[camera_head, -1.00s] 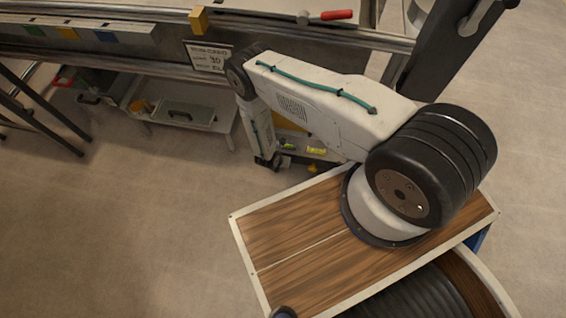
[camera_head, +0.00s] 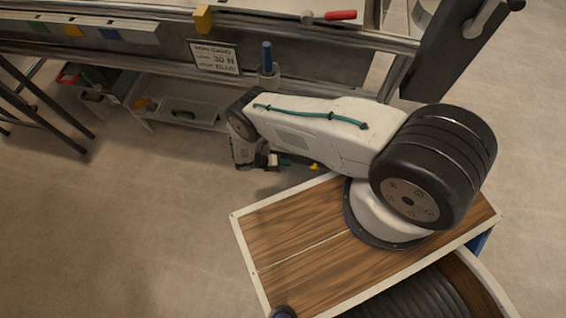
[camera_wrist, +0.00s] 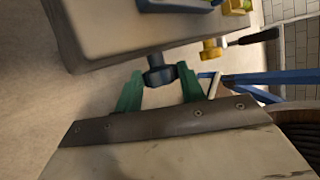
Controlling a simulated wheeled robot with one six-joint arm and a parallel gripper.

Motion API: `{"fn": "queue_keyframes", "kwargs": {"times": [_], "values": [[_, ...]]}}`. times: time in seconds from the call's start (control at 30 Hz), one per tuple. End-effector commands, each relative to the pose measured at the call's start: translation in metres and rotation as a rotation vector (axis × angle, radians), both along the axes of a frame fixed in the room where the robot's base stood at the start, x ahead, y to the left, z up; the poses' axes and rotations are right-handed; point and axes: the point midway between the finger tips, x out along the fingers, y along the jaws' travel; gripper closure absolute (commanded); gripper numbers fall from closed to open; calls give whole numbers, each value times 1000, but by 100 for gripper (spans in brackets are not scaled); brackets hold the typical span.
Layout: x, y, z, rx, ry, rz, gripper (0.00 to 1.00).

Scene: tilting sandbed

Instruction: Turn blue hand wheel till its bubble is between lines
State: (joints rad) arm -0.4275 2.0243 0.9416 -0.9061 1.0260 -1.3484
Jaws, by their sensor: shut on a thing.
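The blue hand wheel (camera_wrist: 160,73) is a small dark-blue knob on a short shaft under the edge of a grey-beige plate (camera_wrist: 120,30) in the wrist view. My gripper (camera_wrist: 160,88) has its two green fingers on either side of the wheel, shut on it. In the head view my gripper (camera_head: 271,160) is low, below the bench edge, and the wheel is hidden there. A blue housing (camera_wrist: 178,4) and a yellow one (camera_wrist: 237,6) are cut off at the top of the wrist view. No bubble or lines can be read.
A yellow wheel (camera_wrist: 212,48) sits just right of the blue one. A dark handle (camera_wrist: 259,37) and a blue bar (camera_wrist: 270,78) are further right. A sign (camera_head: 214,57) and an upright blue handle (camera_head: 267,56) are at the bench.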

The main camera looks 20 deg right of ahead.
Motion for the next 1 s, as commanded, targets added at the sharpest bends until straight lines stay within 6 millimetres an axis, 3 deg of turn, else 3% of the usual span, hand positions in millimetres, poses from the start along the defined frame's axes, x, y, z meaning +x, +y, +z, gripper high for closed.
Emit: {"fn": "queue_keyframes", "kwargs": {"times": [0.67,0.7,0.73,1.0], "values": [[1,0,2,-54,35,-1,83],[1,0,2,-54,34,0,50],[1,0,2,-54,35,-1,41],[1,0,1,-51,34,1,39]]}}
